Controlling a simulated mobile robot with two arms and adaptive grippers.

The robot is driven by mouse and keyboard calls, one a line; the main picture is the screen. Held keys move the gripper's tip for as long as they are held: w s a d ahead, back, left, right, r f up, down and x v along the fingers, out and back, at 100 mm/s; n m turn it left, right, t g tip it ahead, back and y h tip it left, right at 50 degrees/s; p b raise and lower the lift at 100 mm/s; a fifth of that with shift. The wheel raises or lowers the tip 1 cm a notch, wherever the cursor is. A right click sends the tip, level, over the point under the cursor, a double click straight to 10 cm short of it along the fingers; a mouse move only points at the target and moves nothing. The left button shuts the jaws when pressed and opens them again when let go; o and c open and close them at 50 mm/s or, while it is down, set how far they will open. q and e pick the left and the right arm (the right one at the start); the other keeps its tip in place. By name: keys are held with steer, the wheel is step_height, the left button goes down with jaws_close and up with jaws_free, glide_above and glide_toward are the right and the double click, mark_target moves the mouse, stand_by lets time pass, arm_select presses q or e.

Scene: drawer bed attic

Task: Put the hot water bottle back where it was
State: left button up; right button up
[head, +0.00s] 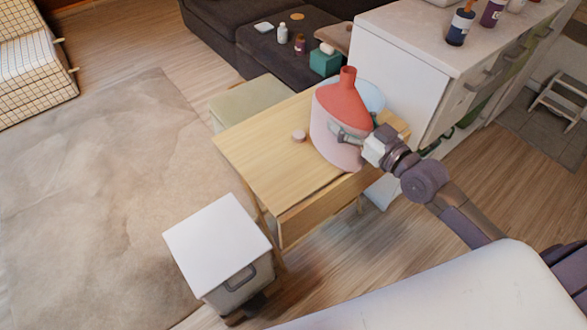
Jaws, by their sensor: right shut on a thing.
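The hot water bottle (338,105) has a red top with a neck and a pale pink lower body. It stands roughly upright over the right part of a small wooden table (262,150), neck up. I cannot tell whether its base touches the tabletop. My right gripper (347,137) reaches in from the right and is shut on the side of the hot water bottle. A pale blue round thing (372,95) shows partly behind the bottle. My left gripper is not in view.
A white-topped box (217,240) stands in front, and a green stool (252,101) behind. A white cabinet (397,85) is close on the right. A dark sofa (225,35) stands behind. The rug (100,190) is clear.

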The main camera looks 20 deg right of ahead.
steer(key=w+a+f+b, duration=0.1)
steer(key=w+a+f, duration=0.4)
steer(key=a+f, duration=0.5)
steer(key=shift+f, duration=0.25)
steer(key=shift+f+b, duration=0.2)
steer(key=shift+b, duration=0.1)
steer(key=o, duration=1.4)
